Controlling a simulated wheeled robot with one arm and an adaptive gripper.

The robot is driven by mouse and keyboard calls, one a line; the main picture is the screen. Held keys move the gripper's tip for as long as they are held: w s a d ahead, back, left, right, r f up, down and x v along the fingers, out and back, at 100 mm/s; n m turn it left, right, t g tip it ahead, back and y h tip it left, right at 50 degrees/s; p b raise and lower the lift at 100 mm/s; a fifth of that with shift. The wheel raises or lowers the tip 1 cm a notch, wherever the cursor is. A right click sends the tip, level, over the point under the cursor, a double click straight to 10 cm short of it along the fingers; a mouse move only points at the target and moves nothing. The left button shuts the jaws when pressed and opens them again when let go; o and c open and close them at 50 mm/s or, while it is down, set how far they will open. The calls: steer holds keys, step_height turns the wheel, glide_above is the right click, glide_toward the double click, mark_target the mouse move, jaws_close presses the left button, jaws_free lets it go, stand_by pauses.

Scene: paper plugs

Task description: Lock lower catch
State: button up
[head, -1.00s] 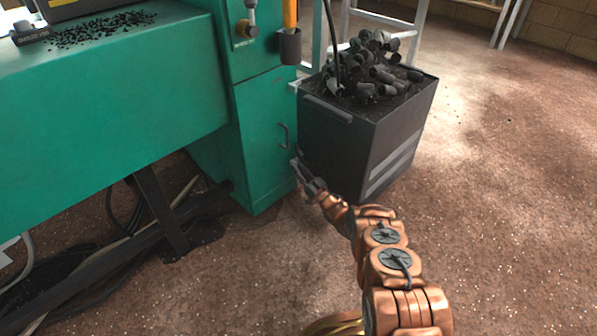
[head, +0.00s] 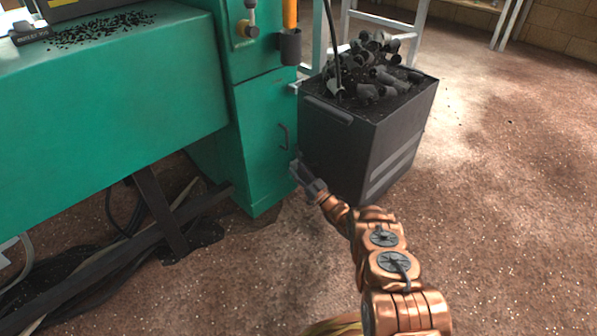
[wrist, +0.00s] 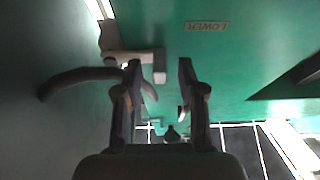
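A green cabinet door (head: 266,140) carries a "LOWER" label (wrist: 207,26), upside down in the wrist view. Near it at the door's edge is the lower catch (wrist: 135,56), a pale bracket. In the head view my gripper (head: 297,167) is small beside the door's lower right edge, and the catch is hard to make out.
A dark bin (head: 345,150) full of grey tubular pieces (head: 375,70) stands close to the cabinet's right, leaving a narrow gap. Cables and a dark beam (head: 160,210) lie at lower left. Floor at right is open.

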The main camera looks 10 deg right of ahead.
steer(key=shift+s+d, duration=0.1)
steer(key=v, duration=1.1)
steer(key=shift+s+d+f, duration=0.15)
steer(key=shift+s, duration=0.2)
stand_by(0.4)
